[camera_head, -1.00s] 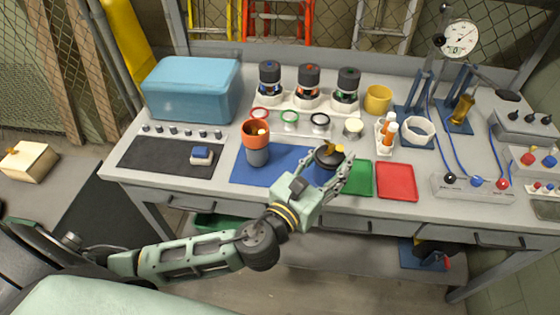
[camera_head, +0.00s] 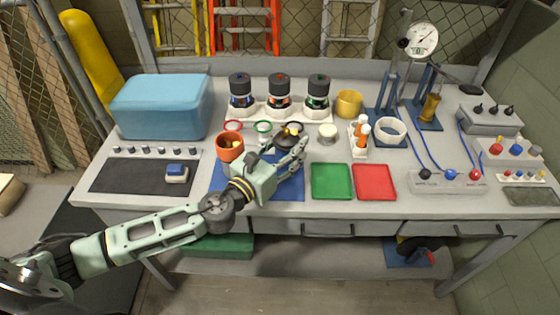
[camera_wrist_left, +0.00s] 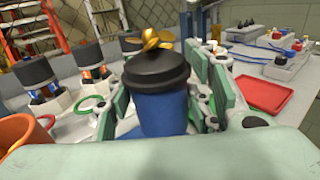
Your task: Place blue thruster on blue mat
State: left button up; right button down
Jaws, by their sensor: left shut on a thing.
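My left gripper (camera_head: 284,160) is shut on the blue thruster, a blue cylinder with a black cap and gold piece on top. In the head view its cap (camera_head: 287,137) shows behind the fingers, over the back edge of the blue mat (camera_head: 292,190). In the left wrist view the blue thruster (camera_wrist_left: 162,112) is upright between the fingers. Its base is hidden, so I cannot tell whether it touches the mat or table. My wrist covers part of the mat. My right gripper is not in view.
A white rack (camera_head: 260,110) with several black-topped units is behind. Green mat (camera_head: 331,181) and red mat (camera_head: 374,182) lie right. A white holder with orange tubes (camera_head: 360,136) stands behind them.

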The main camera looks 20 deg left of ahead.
aim_at(281, 157)
pick_arm(q)
jog(key=shift+a+f, duration=0.45)
jog(key=shift+a, duration=0.25)
notch_tip(281, 157, down, 3)
jog(key=shift+f+b, duration=0.15)
jog(key=shift+b, duration=0.65)
jog(key=shift+f, duration=0.25)
jog(key=shift+f, duration=0.15)
jog(key=o, duration=1.4)
jog(key=shift+o, duration=0.2)
jog(key=b+v, duration=0.2)
jog(key=v, duration=0.8)
jog(key=shift+s+a+b, duration=0.1)
jog(key=shift+s+b, duration=0.1)
jog(key=shift+b, duration=0.2)
jog(key=shift+v, duration=0.8)
